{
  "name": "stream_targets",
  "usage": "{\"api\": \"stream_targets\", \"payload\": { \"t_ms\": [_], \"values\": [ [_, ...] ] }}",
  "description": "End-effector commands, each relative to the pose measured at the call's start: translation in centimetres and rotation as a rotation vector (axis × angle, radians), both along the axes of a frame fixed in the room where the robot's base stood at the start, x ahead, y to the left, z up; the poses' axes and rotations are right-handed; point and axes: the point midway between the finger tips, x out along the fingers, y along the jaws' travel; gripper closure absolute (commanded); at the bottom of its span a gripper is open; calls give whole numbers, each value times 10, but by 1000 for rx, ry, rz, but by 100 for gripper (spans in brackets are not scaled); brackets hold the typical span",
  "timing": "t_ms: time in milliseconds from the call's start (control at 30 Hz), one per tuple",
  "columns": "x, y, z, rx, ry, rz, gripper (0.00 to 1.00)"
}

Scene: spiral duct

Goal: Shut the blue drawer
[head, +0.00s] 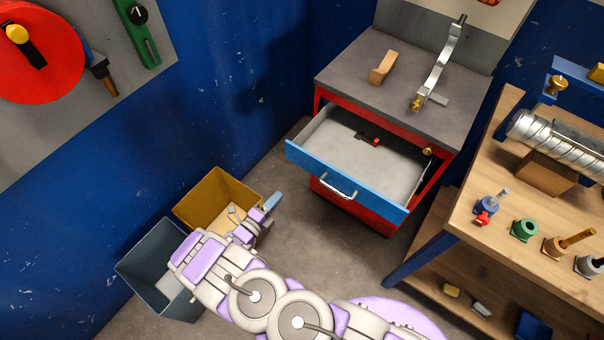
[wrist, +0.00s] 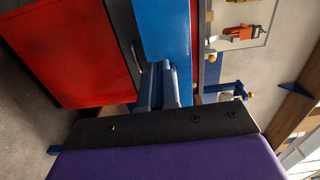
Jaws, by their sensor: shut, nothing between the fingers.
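The blue drawer (head: 345,180) is pulled out of a red cabinet (head: 355,205) in the head view. Its front carries a silver handle (head: 339,187), and a small red and black item (head: 368,138) lies inside. In the wrist view the blue drawer front (wrist: 165,30) and handle (wrist: 137,57) show beside the red cabinet side (wrist: 70,50). My gripper (head: 273,202) is left of and below the drawer front in the head view, with a visible gap to it. Its blue fingers are together and empty; they also show in the wrist view (wrist: 167,72), where they overlap the drawer front.
A yellow bin (head: 216,190) and a grey bin (head: 150,262) stand on the floor near my arm. A wooden workbench (head: 530,195) with a metal duct and knobs stands at the right. A wood block (head: 383,67) and a metal bracket (head: 437,70) rest on the cabinet top.

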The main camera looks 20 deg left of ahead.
Motion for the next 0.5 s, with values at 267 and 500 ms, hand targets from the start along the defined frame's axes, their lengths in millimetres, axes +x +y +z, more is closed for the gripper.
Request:
{"api": "stream_targets", "payload": {
  "t_ms": [267,500],
  "values": [
    [31,-17,2,7,-4,-6,100],
    [76,-30,1,2,-4,-6,100]
  ]
}}
